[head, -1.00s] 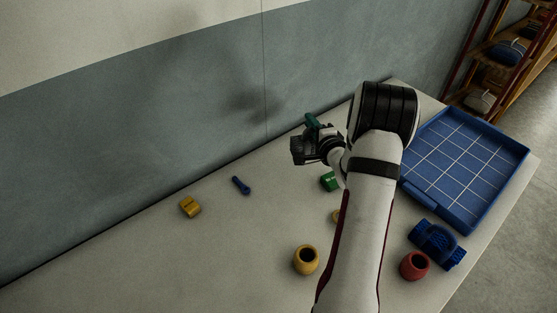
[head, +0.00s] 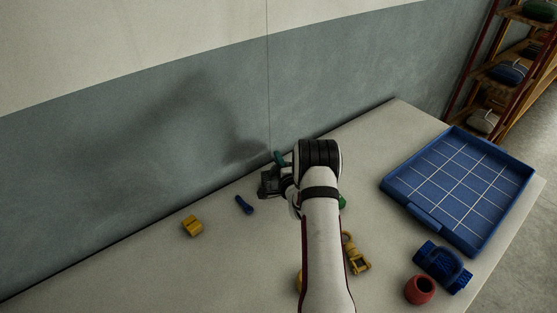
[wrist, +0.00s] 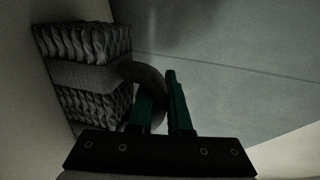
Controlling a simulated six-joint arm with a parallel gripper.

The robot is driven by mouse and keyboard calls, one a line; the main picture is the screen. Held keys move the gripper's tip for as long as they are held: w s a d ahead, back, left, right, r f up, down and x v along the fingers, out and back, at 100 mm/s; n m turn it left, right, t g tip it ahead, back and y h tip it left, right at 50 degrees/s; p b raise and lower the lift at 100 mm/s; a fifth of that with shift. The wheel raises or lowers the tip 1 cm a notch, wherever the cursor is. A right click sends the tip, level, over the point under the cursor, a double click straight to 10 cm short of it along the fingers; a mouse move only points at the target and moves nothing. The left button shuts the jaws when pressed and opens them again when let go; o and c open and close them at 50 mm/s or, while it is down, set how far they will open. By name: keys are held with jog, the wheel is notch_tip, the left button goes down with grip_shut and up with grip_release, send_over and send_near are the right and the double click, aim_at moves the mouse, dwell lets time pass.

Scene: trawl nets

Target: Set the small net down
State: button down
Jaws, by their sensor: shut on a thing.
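The small net, a dark grey folded bundle with a loop handle, is in the head view (head: 268,183) and fills the upper left of the wrist view (wrist: 85,72). My gripper (wrist: 161,88) has green fingers shut on the loop, with the bundle hanging to one side. In the head view the gripper (head: 280,160) is over the back part of the table (head: 130,265), near the wall. I cannot tell whether the net touches the table.
A yellow piece (head: 192,226) and blue piece (head: 244,205) lie left of my arm. Another yellow piece (head: 355,258) and a partly hidden green one (head: 343,202) lie right.

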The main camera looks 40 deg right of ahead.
jog(key=c, duration=0.9)
grip_release()
jog(key=shift+o, duration=0.2)
jog(key=shift+s+r, duration=0.15)
jog(key=shift+s, duration=0.15)
jog(key=v, duration=1.1)
jog(key=s+a+r+n+g+y, duration=0.2)
jog(key=a+r+n+g, duration=0.2)
jog(key=a, duration=0.4)
jog(key=s+a+r+n+g+y, duration=0.2)
jog(key=a+r+n+g, duration=0.2)
jog(key=a, duration=0.3)
jog(key=s+a+r+n+g+y, duration=0.1)
jog(key=s+a+r+n+g, duration=0.1)
jog(key=s+a, duration=0.3)
jog(key=s+a+r+n+g+y, duration=0.1)
jog(key=s+a+n, duration=0.3)
jog(key=s, duration=0.7)
jog(key=s+a+r+n+g+y, duration=0.1)
jog(key=s+a+r+n+g, duration=0.1)
jog(key=s+a, duration=0.5)
jog(key=shift+s+a+r+n+g+y, duration=0.4)
jog(key=shift+s+r+g, duration=0.2)
jog(key=shift+g, duration=0.3)
